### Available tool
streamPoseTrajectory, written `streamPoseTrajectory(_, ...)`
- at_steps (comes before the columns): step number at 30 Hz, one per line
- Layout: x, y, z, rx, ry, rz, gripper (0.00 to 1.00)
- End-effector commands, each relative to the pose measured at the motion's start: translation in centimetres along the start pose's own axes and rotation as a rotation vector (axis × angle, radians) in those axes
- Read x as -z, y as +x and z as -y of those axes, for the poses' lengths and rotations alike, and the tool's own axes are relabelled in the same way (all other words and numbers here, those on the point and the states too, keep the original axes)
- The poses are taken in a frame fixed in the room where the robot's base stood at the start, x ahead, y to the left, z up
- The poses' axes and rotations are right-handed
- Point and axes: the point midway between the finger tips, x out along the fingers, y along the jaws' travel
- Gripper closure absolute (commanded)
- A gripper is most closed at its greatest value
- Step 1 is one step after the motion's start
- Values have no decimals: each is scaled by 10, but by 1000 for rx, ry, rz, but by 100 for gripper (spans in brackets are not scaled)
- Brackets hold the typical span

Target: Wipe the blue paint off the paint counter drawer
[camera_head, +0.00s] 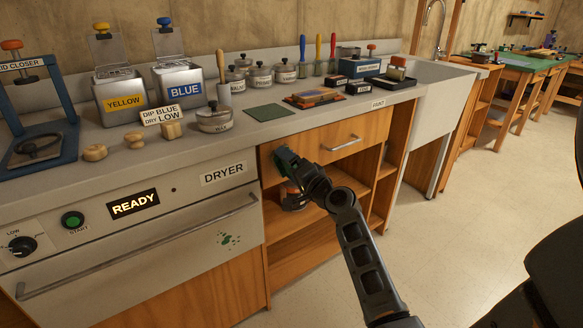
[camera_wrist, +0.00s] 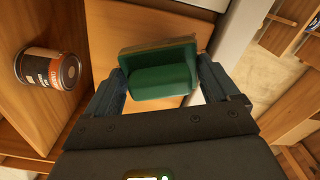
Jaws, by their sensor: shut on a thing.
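The paint counter drawer (camera_head: 318,148) is a wooden front with a bar handle (camera_head: 342,143), under the countertop in the head view. It looks shut. My gripper (camera_head: 284,160) is at the drawer's left end and hides part of it. In the wrist view my gripper (camera_wrist: 164,88) is shut on a green block (camera_wrist: 158,70), held between both fingers against or just in front of a wooden panel. I cannot tell whether the block touches the wood. No blue paint shows on the visible part of the drawer.
Open shelves lie below the drawer, with a can (camera_head: 293,197) that also shows in the wrist view (camera_wrist: 48,70). The dryer (camera_head: 130,225), with green spots on its front, stands left. Blue (camera_head: 180,88) and yellow (camera_head: 122,102) tins stand on the counter. Floor right is clear.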

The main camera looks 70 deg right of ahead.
Motion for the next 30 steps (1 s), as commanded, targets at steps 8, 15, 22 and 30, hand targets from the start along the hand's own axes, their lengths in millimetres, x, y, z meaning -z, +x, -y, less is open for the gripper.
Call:
streamPoseTrajectory(8, 0, 0, 0, 0, 0, 0, 54)
streamPoseTrajectory(15, 0, 1, 0, 0, 0, 0, 54)
streamPoseTrajectory(22, 0, 5, 0, 0, 0, 1, 54)
streamPoseTrajectory(30, 0, 10, 0, 0, -1, 0, 54)
